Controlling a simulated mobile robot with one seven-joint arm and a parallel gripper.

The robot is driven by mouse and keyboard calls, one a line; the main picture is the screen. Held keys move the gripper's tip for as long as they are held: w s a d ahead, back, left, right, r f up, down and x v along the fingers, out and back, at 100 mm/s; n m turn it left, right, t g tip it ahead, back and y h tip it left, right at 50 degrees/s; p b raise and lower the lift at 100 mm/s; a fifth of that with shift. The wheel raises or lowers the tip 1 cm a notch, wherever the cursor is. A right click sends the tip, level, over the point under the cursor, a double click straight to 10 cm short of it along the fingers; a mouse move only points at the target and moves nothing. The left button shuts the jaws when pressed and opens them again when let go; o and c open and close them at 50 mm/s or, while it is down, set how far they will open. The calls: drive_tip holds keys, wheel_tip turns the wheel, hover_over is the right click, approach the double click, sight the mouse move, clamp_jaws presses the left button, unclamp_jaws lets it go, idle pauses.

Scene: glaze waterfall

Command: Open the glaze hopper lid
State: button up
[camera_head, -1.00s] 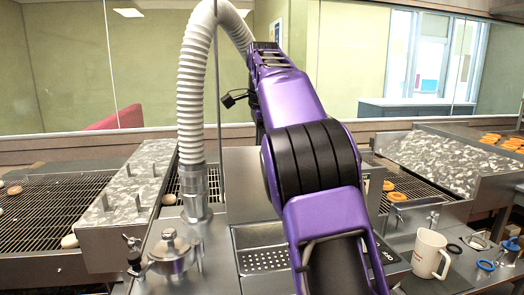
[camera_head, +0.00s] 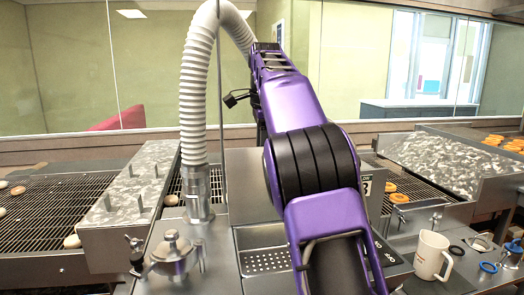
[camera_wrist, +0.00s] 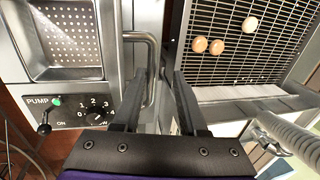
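A steel box with a flat top (camera_head: 250,165), which I take to be the glaze hopper, stands behind my purple arm in the head view. The arm covers much of it. A bent steel bar handle (camera_wrist: 153,62) shows in the wrist view, beside the pump panel. My gripper (camera_wrist: 160,85) is open in the wrist view. The handle's long side runs down between the two fingers, nearer the left one; I cannot tell if they touch. My gripper is hidden behind my arm in the head view. I cannot make out a raised lid.
A ribbed white hose (camera_head: 195,100) rises left of the box. A pump panel (camera_wrist: 75,110) and perforated drip tray (camera_wrist: 68,35) lie left of my gripper. A wire conveyor (camera_wrist: 235,40) carries round pieces. A white mug (camera_head: 432,256) stands at the right.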

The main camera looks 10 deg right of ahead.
drive_tip(key=shift+f, duration=0.5)
drive_tip(key=shift+s, duration=0.15)
